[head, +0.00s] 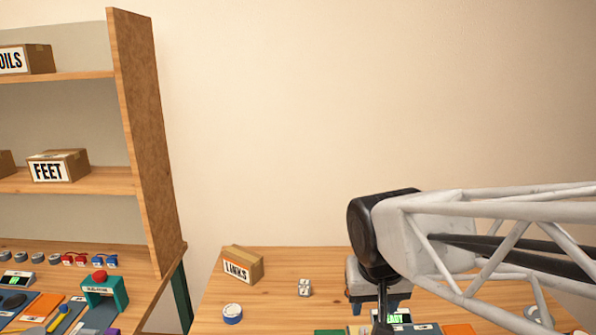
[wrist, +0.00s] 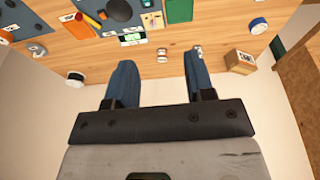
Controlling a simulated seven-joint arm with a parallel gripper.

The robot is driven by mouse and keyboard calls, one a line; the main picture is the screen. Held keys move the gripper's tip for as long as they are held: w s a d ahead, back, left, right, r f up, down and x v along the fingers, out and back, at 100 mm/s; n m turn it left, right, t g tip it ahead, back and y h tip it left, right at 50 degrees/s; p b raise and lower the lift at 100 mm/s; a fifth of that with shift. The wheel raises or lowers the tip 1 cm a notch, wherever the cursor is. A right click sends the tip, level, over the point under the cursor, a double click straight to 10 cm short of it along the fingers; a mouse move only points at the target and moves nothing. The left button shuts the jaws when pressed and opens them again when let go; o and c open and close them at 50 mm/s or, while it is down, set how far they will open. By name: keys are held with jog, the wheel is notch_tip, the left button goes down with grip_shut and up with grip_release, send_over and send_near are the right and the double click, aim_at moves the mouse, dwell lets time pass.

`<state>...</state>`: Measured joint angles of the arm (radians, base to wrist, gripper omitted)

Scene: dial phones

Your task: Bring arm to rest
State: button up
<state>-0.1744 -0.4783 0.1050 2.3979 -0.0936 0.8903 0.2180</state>
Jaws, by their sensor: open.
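My gripper (head: 378,305) hangs over the right part of the wooden table in the head view, below the black joint of my arm. In the wrist view my gripper (wrist: 160,62) shows two blue fingers spread wide apart. Nothing is held between them; the wooden tabletop and small parts show beyond. My pale lattice arm link reaches in from the right in the head view and hides part of the table.
A LINKS box (head: 242,264), a blue-rimmed white disc (head: 232,313) and a small metal part (head: 305,287) stand on the table.

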jog(key=s+d+f, duration=0.1)
jog(key=s+d, duration=0.5)
jog(key=s, duration=0.3)
jog(key=shift+f, duration=0.3)
jog(key=shift+o, duration=0.4)
jog(key=shift+w, duration=0.1)
dwell(2.4)
